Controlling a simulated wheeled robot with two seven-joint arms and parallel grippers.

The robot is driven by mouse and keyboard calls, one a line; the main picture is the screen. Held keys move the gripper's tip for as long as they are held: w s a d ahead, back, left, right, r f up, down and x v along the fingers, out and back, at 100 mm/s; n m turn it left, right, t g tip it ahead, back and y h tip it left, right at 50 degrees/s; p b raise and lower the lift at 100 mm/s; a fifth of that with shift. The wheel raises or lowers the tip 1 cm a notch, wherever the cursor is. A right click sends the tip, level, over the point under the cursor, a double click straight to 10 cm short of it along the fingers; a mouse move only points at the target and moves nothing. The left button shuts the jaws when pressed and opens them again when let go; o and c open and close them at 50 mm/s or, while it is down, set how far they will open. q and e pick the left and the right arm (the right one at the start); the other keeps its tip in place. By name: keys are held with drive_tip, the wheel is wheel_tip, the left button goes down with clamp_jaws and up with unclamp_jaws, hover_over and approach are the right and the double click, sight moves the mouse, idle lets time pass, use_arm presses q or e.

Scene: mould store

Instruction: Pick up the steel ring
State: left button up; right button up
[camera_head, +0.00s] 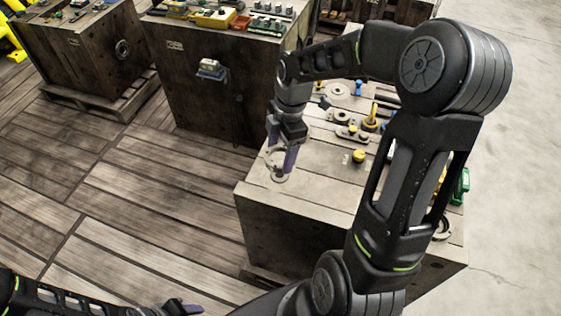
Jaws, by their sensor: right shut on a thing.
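The steel ring (277,179) is a pale, round, flat piece at the left edge of the wooden block top (319,178). My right gripper (284,163) points down at it with purple fingertips. The gripper is shut on the ring's rim. The ring appears at or very near the top surface; I cannot tell whether there is a gap beneath it. My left gripper (186,307) is at the bottom edge, partly cut off, far from the ring, and its opening cannot be made out.
A yellow knob (358,156), another ring-shaped part (441,229) and several tools share the block top, partly hidden by my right arm. Other wooden blocks (207,83) with parts on top stand behind. Plank flooring (130,210) is clear at the left.

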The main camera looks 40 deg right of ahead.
wheel_tip(320, 180, up, 3)
drive_tip(key=shift+r, duration=0.1)
idle(1.0)
drive_tip(key=w+a+m+t+h, duration=0.1)
drive_tip(key=w+a+m, duration=0.9)
drive_tip(key=m, duration=0.6)
drive_tip(key=a, duration=0.2)
drive_tip(key=shift+w+a+h, duration=0.2)
drive_tip(key=shift+a+h, duration=0.1)
drive_tip(key=shift+h, duration=0.1)
